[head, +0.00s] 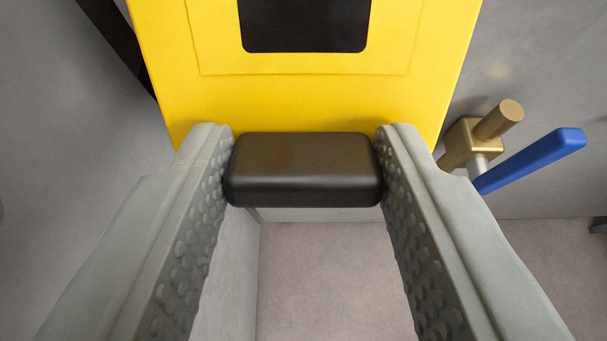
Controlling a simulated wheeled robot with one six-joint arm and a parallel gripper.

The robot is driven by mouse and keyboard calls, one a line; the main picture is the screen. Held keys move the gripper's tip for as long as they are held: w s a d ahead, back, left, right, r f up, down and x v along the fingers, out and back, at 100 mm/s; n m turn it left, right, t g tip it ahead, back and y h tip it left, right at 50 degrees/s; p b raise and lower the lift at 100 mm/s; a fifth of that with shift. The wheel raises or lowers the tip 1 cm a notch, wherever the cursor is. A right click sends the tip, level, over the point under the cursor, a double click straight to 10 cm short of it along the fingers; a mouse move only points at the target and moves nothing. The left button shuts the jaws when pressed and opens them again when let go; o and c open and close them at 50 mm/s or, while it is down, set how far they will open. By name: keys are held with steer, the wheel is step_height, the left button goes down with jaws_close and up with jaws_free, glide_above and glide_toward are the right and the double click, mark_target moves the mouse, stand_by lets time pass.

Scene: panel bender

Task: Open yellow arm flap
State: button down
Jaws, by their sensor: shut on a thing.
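The yellow arm flap (285,95) fills the top middle of the head view, with a dark rectangular panel (305,22) set in its face. A black block-shaped handle (304,170) sits at its lower edge. My gripper (306,160) has its two grey, studded fingers on the left and right ends of the black handle, and is shut on it. How the handle joins the flap is not clear from this view.
A brass valve (470,140) with a blue lever (530,160) sticks out from the grey wall on the right. A grey wall (70,150) stands on the left, with a dark strip (118,40) at top left. The floor (320,280) below is bare.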

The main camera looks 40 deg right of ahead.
steer(key=shift+s+a+r, duration=0.1)
steer(key=shift+a+r, duration=0.05)
steer(key=shift+r, duration=0.15)
step_height(320, 180, up, 11)
steer(key=g+y, duration=0.3)
steer(key=shift+s+a+g, duration=0.25)
steer(key=shift+s+g, duration=0.1)
steer(key=shift+g, duration=0.05)
stand_by(1.1)
stand_by(0.5)
steer(key=c, duration=0.8)
jaws_free()
steer(key=shift+c, duration=0.2)
